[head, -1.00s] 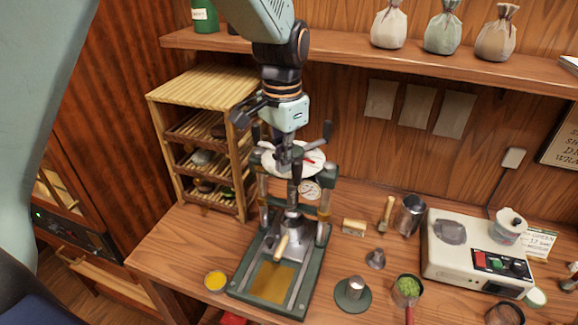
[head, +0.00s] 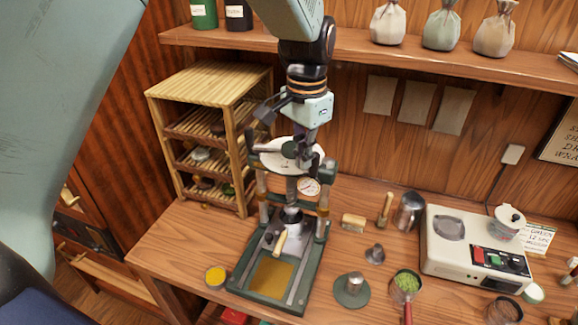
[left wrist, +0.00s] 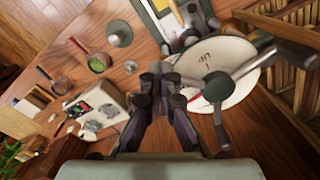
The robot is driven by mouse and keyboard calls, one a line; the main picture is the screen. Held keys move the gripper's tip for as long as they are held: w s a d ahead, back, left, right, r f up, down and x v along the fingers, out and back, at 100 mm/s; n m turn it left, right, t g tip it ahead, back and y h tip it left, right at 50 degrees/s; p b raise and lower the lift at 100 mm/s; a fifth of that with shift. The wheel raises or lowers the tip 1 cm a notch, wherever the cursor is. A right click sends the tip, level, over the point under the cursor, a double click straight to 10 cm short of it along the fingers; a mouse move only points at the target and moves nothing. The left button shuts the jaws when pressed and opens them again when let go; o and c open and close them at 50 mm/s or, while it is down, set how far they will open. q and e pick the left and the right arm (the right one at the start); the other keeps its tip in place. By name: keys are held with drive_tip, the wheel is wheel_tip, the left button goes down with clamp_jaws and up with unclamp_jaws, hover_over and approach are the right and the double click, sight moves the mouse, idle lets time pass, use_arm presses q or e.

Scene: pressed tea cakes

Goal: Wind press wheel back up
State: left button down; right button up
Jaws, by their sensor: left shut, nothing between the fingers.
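The tea press (head: 307,287) stands on the bench, with a dark green base, two uprights and a central ram. A white disc (head: 275,160) sits on its top; in the left wrist view the disc (left wrist: 236,60) bears the word "UP" and a red mark. The press wheel (left wrist: 217,88) has a dark hub and spokes with knobbed ends above the disc. My left gripper (head: 305,145) points down over the wheel, shut and empty. In the left wrist view its fingers (left wrist: 165,78) lie beside the hub; I cannot tell whether they touch a spoke. My right gripper is out of view.
A wooden rack (head: 205,85) stands close left of the press. A gauge (head: 308,187) sits behind the ram. Right of the press are a metal cup (head: 409,211), a green-filled strainer (head: 406,283) and a white appliance (head: 450,260). A shelf (head: 370,52) runs behind.

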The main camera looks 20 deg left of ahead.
use_arm(q)
drive_tip(key=shift+w+d, duration=0.3)
drive_tip(key=shift+d, duration=0.15)
drive_tip(key=shift+w, duration=0.1)
drive_tip(key=shift+w+d, duration=1.1)
drive_tip(key=shift+w, duration=0.25)
drive_tip(key=shift+s, duration=0.1)
drive_tip(key=shift+w+d, duration=0.15)
drive_tip(key=shift+w, duration=0.35)
drive_tip(key=shift+s, duration=0.25)
wheel_tip(320, 180, up, 8)
drive_tip(key=s, duration=0.1)
drive_tip(key=shift+f, duration=0.25)
